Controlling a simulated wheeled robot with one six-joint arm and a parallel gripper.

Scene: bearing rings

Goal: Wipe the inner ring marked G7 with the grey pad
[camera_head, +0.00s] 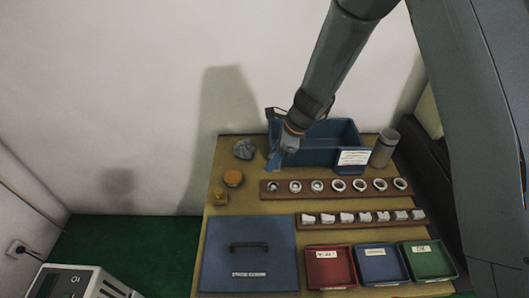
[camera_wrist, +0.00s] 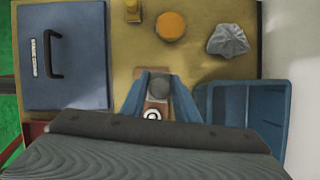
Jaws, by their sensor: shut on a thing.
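My gripper (camera_head: 274,166) is at the left end of the ring rack, in front of the blue bin. In the wrist view its two blue fingers (camera_wrist: 159,92) are closed on a grey rounded piece (camera_wrist: 158,87), which looks like the grey pad. The brown rack (camera_head: 286,197) holds several metal rings in a row. One pale ring (camera_wrist: 152,115) shows on it between my fingers in the wrist view. Whether the grey piece touches a ring cannot be told. A row of white marker blocks (camera_head: 346,218) stands in front. Their marks are too small to read, so G7 cannot be picked out.
A blue bin (camera_head: 346,130) and a grey cylinder (camera_head: 385,147) stand at the back. A crumpled grey cloth (camera_head: 243,149), orange disc (camera_head: 233,178) and brass block (camera_head: 221,198) lie left. In front are a handled blue panel (camera_head: 270,232) and red (camera_head: 330,267), blue (camera_head: 381,263) and green (camera_head: 428,260) trays.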

